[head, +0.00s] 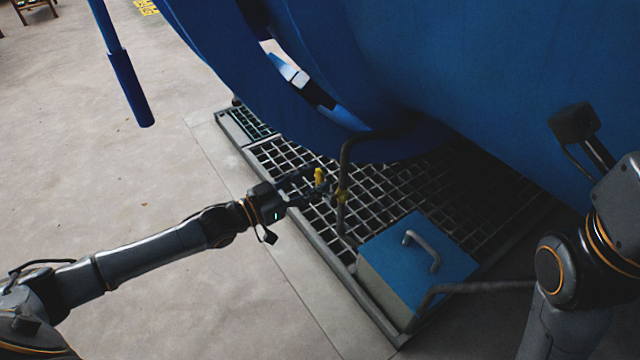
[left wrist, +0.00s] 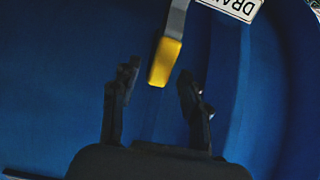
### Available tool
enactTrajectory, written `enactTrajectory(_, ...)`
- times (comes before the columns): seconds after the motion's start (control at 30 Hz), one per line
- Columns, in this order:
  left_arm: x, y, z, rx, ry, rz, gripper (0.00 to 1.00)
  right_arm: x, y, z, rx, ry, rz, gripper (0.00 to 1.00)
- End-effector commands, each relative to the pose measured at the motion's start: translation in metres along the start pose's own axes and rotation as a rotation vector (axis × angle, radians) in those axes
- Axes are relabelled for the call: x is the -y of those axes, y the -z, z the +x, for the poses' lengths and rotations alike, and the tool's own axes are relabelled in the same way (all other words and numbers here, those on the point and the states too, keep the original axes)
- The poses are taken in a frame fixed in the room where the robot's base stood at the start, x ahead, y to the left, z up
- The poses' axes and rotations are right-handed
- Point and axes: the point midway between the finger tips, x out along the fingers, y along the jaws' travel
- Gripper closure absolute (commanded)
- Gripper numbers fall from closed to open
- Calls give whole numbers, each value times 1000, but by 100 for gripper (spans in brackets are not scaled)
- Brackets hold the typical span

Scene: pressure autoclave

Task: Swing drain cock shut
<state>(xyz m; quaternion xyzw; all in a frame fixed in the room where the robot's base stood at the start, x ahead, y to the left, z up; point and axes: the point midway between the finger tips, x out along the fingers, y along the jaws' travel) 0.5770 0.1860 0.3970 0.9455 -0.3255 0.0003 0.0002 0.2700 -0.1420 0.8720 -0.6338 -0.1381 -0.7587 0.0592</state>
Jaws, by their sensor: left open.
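The drain cock handle (head: 319,177) has a yellow grip and sits on a thin dark pipe (head: 345,180) below the blue vessel. In the left wrist view its yellow grip (left wrist: 165,61) hangs from a grey lever, angled slightly, between and just beyond my fingertips. A white label reading "DRA" (left wrist: 232,6) is partly cut off at the top. My left gripper (head: 308,185) is open around the line of the yellow grip; it also shows in the left wrist view (left wrist: 158,85). I cannot tell whether a finger touches the grip. My right arm is at the right edge, its fingers not clear.
The large blue vessel (head: 450,60) fills the top right. A dark floor grating (head: 290,165) lies below it. A blue-topped box (head: 415,255) with a grey handle stands on the grating. A blue bar (head: 130,90) hangs at upper left. Open concrete floor lies left.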

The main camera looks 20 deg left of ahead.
Motion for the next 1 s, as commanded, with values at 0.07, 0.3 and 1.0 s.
enactTrajectory(0.07,0,-2,11,-3,0,0,55,2,5,0,-20,6,-2,77)
enactTrajectory(0.3,0,-1,25,1,1,-1,55,3,9,6,-38,14,-5,77)
enactTrajectory(1.0,0,0,24,1,1,0,100,3,9,7,-39,15,-5,77)
